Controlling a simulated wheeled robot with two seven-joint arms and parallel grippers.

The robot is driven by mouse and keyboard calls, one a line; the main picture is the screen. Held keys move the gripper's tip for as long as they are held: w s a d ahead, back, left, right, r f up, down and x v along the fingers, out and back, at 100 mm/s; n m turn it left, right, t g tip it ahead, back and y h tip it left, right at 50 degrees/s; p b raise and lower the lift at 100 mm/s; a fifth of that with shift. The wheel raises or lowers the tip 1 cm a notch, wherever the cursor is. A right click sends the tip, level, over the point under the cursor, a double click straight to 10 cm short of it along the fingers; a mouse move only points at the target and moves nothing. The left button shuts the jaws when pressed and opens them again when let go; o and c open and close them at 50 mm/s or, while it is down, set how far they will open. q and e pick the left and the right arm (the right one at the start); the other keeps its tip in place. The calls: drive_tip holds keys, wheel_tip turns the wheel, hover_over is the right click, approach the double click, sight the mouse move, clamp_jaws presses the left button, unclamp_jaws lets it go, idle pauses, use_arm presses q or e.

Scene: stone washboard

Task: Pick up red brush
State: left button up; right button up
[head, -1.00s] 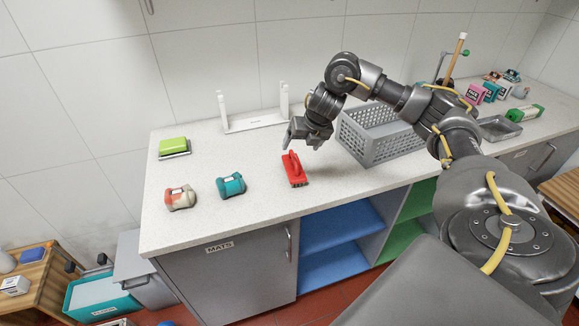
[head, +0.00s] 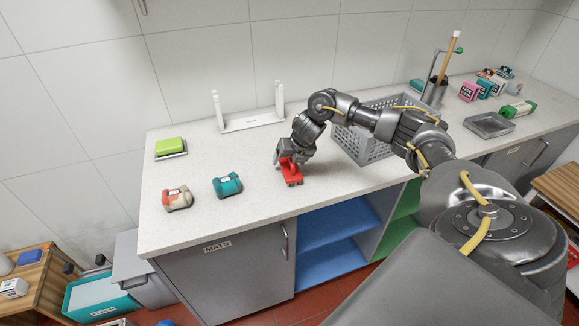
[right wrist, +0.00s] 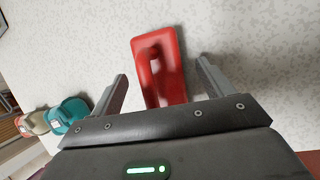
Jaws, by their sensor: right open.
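The red brush (head: 291,176) lies on the speckled counter near its front edge. My right gripper (head: 283,160) is low over it, coming from behind and the right, and hides part of it in the head view. In the right wrist view the red brush (right wrist: 158,68) lies between the two spread fingers of my right gripper (right wrist: 163,85), with gaps on both sides. The fingers are open and do not appear to touch it. My left gripper is not in view.
A teal object (head: 227,186) and a red-and-beige one (head: 177,199) sit left of the brush. A green sponge (head: 169,146) lies behind them. A grey crate (head: 352,145) stands right, a white rack (head: 250,122) at the back wall. Free counter surrounds the brush's left side.

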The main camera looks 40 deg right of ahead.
drive_tip(key=shift+c, duration=0.6)
drive_tip(key=c, duration=1)
drive_tip(key=shift+r, duration=0.1)
